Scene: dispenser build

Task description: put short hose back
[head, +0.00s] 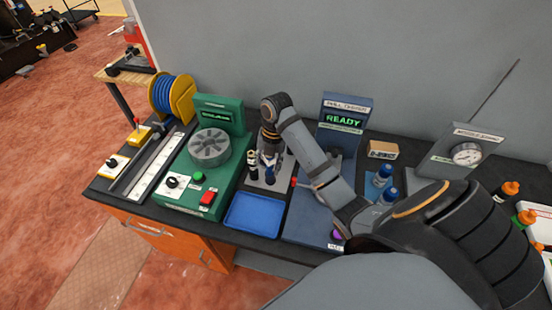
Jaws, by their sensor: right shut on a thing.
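My right arm reaches in from the lower right and bends down. My right gripper (269,160) points down over a small grey stand (258,183) between the green machine and the blue-grey machine. It is shut on a small dark piece (270,175), which I take to be the short hose; the fingers hide much of it. The piece is at the stand, but I cannot tell whether it is seated. A black piece with light bands (252,165) stands upright just left of the gripper. My left gripper is not in view.
An empty blue tray (254,215) lies in front of the stand. The green machine (193,180) with a round grey disc is to the left. The screen reading READY (344,121) is to the right. Blue-capped bottles (384,175) and a gauge box (463,153) stand further right.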

